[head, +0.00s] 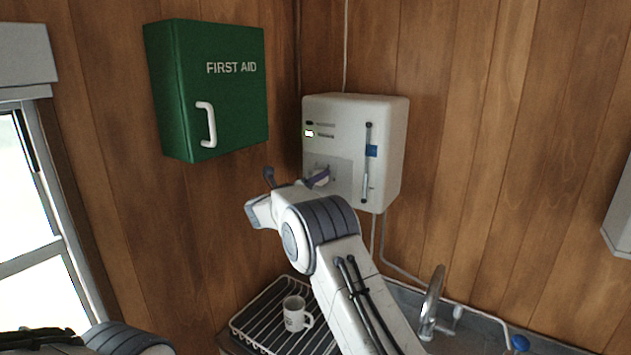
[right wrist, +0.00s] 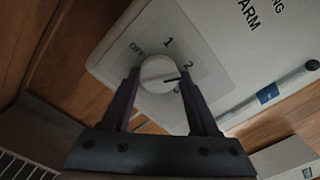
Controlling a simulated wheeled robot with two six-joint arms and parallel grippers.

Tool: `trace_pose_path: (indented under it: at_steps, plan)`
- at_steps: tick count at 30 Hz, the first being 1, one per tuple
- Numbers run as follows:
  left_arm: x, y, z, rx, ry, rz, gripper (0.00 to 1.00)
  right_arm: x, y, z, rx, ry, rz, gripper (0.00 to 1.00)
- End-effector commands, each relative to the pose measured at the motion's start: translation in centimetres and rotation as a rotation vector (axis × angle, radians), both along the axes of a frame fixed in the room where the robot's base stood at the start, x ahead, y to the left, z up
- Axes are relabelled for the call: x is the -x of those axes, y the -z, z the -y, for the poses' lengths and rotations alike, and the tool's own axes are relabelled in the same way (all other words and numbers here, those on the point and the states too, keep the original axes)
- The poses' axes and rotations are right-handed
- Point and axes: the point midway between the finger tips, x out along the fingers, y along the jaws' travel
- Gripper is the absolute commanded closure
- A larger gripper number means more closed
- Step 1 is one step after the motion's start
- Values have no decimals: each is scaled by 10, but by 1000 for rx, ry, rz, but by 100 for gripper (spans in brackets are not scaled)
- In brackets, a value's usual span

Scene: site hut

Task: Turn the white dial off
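The white dial (right wrist: 159,75) is on the front of a white wall unit (head: 386,140). Its plate carries OFF, 1 and 2, with another mark mostly hidden by a finger. The dial's dark pointer line points right, just below the 2 and away from OFF. My right gripper (right wrist: 159,79) has one finger on each side of the dial, and both appear to touch its rim. In the head view, my right gripper (head: 318,179) is at the unit's lower left and largely covers the dial. My left gripper is not in view.
A green first aid box (head: 220,90) hangs left of the unit. Below are a dish rack (head: 262,312) with a white mug (head: 296,314) and a tap (head: 432,304). A small light (head: 309,133) glows on the unit. A window is at far left.

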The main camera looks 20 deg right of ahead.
Motion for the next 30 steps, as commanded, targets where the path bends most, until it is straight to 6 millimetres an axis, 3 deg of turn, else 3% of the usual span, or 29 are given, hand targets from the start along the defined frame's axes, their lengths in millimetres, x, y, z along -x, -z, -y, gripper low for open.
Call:
trace_pose_path:
  at_steps: [1, 2, 3, 14, 30]
  plan:
    - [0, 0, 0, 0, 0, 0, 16, 0, 1, -1, -1, -2, -2, 78]
    - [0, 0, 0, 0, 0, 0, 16, 0, 1, -1, 0, -2, -3, 90]
    - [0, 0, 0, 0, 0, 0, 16, 0, 1, -1, 0, -3, -2, 95]
    - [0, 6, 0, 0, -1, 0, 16, -1, 3, -2, 40, -4, -56, 95]
    - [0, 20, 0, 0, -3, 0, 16, -1, 4, -3, 317, -7, -415, 94]
